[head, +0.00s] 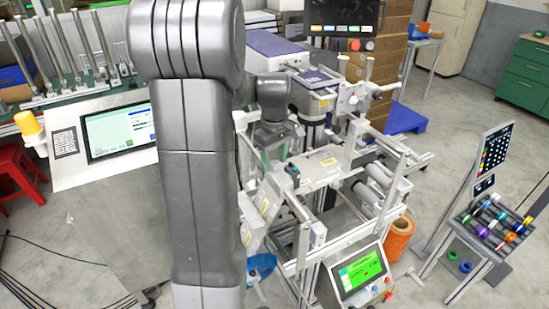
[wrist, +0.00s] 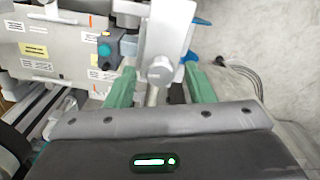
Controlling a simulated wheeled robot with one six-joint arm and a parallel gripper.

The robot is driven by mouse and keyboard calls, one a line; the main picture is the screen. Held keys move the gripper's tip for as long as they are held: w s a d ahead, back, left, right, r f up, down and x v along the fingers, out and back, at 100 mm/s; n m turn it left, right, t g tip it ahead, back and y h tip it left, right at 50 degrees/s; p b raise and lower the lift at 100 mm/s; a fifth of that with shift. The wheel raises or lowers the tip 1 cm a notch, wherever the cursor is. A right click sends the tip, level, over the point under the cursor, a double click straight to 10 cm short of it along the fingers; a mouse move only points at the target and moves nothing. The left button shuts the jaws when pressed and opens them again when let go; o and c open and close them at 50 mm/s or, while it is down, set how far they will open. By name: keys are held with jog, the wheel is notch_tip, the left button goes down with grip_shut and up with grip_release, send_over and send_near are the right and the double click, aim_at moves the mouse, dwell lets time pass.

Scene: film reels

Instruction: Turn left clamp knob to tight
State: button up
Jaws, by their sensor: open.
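My gripper (wrist: 159,72) is open, with one green finger on each side of a grey metal part that ends in a rounded bolt-like head (wrist: 160,69). A gap shows between this head and each finger. I cannot tell for certain whether this head is the left clamp knob. A light metal plate (wrist: 168,30) stands behind it. In the head view my gripper (head: 274,150) is over the machine's near left side, partly hidden by my arm.
The film machine (head: 330,165) has rails and rollers close around my gripper. A control box with a green screen (head: 362,270) stands at its front. A rack of coloured reels (head: 490,222) is at the right. Open floor (head: 440,160) lies between the machine and the rack.

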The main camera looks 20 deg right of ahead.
jog(key=c, duration=1)
jog(key=m, duration=0.3)
jog(key=shift+m, duration=0.3)
jog(key=shift+m+p, duration=0.3)
jog(key=shift+m, duration=1.4)
jog(key=o, duration=1)
